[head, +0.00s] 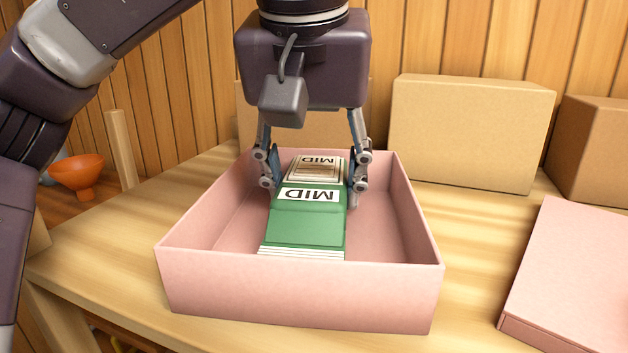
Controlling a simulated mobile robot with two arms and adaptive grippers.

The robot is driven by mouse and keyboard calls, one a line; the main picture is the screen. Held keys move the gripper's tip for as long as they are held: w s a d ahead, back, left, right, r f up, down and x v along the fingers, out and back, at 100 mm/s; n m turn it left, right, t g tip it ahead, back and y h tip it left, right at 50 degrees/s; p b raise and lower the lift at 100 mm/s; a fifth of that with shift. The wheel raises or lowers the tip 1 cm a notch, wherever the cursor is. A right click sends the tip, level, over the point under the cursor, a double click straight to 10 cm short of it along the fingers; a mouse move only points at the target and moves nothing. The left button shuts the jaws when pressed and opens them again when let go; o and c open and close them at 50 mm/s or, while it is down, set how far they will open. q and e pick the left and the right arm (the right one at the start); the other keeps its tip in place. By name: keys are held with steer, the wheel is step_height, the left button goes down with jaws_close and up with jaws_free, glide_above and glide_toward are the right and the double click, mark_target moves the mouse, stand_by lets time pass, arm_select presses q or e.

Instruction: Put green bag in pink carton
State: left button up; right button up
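The green bag (308,224) is inside the open pink carton (300,291) in the middle of the head view. It has white labels reading MID and a striped lower edge. The front wall hides its bottom, so I cannot tell whether it rests on the carton floor. My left gripper (314,182) points down into the carton from above. Its two fingers are on either side of the bag's far part and look pressed against its edges. My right gripper is not in view.
The carton stands on a wooden table (110,262). A pink lid or flat box (575,275) lies at the right. Brown cardboard boxes (470,135) (592,150) stand behind, near the plank wall. An orange funnel (78,172) is at the left. Table between carton and pink lid is clear.

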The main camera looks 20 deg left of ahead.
mark_target(308, 196)
arm_select(q)
steer(key=o, duration=1.5)
steer(key=v, duration=1.2)
